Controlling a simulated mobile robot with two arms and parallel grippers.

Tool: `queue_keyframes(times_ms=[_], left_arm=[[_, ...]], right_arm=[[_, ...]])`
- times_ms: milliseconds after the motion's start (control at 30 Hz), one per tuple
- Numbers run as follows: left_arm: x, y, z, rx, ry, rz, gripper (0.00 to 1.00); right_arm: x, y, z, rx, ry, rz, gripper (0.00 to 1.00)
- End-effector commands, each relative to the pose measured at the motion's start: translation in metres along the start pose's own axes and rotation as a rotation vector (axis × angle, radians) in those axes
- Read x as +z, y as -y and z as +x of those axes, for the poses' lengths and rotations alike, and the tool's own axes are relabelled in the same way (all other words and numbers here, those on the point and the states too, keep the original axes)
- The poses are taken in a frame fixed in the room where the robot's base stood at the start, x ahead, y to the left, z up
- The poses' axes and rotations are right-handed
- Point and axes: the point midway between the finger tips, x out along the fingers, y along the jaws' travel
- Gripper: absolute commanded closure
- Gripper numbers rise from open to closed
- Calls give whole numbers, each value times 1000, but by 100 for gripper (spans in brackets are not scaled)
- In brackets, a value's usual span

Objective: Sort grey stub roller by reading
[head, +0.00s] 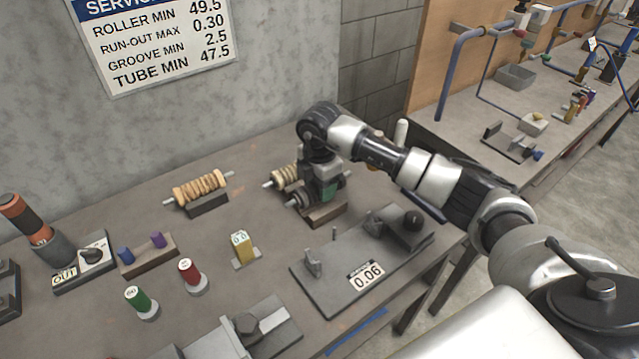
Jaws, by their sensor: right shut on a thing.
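My right gripper (322,188) points down at the back middle of the bench, shut on what looks like the grey stub roller (298,201). The roller's dark body and a light shaft end show left of the jaws; the gripper hides the rest. It is at a brown cradle block (327,215); I cannot tell whether it rests there or is just above. The run-out fixture (325,290) stands empty in front, its display (365,276) reading 0.06. The wall sign (155,40) lists roller min 49.5, run-out max 0.30, groove min 2.5, tube min 47.5. My left gripper is not in view.
A ribbed tan roller (200,188) lies on a dark cradle; another (285,178) is partly behind my gripper. A yellow gauge (242,250), red plug (189,270), green plug (137,297) and OUT-marked base (85,265) stand left. Bare bench lies between.

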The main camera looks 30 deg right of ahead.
Motion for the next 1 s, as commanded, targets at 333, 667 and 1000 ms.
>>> queue_keyframes(times_ms=[333, 667, 1000], left_arm=[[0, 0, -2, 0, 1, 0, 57], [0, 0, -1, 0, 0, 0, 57], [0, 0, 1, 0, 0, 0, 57]], right_arm=[[0, 0, -1, 2, -1, 0, 83], [0, 0, 1, 2, 0, 0, 83], [0, 0, 5, 2, 0, 0, 83]])
